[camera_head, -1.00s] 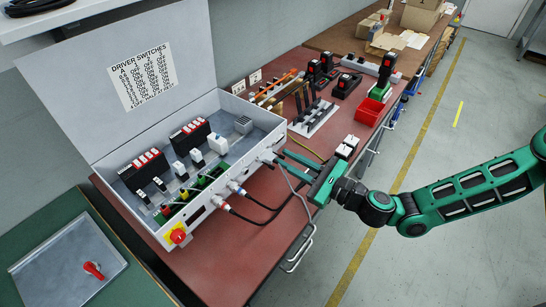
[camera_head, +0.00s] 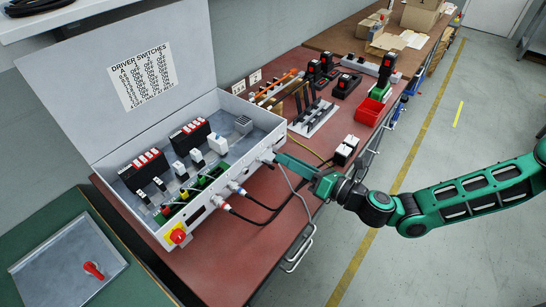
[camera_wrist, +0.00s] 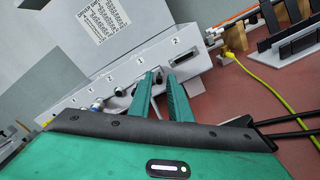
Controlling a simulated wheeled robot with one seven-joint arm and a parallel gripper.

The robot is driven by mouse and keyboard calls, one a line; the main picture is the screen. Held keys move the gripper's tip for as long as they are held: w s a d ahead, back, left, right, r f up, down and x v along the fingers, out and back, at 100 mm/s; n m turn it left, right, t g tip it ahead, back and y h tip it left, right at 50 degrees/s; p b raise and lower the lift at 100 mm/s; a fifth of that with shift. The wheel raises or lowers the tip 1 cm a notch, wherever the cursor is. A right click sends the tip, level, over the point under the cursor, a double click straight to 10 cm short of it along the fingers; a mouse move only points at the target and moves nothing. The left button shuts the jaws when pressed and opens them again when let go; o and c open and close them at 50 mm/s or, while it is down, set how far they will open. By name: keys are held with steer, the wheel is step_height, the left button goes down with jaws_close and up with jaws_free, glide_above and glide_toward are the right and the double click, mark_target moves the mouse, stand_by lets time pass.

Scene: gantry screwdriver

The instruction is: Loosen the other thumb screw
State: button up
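My gripper (camera_head: 279,158) is at the right end of the front panel of the grey control box (camera_head: 205,205). In the head view its fingers line up and one hides the other. In the wrist view my gripper (camera_wrist: 160,74) shows two green fingers with a gap between their tips, close to the panel. A small dark part shows between the tips; I cannot tell whether it is a thumb screw or whether they touch it. A light plug (camera_head: 267,157) sits on the panel just left of the fingertips. No thumb screw can be made out clearly.
Two more cable plugs (camera_head: 236,187) (camera_head: 219,202) sit further left on the panel. Their cables loop over the red bench (camera_head: 235,265) below my gripper. A yellow cable (camera_wrist: 262,85) and a black tool rack (camera_head: 315,115) are to the right.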

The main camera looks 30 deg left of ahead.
steer(key=m, duration=0.3)
steer(key=shift+m, duration=0.3)
steer(key=m, duration=0.4)
jaws_close()
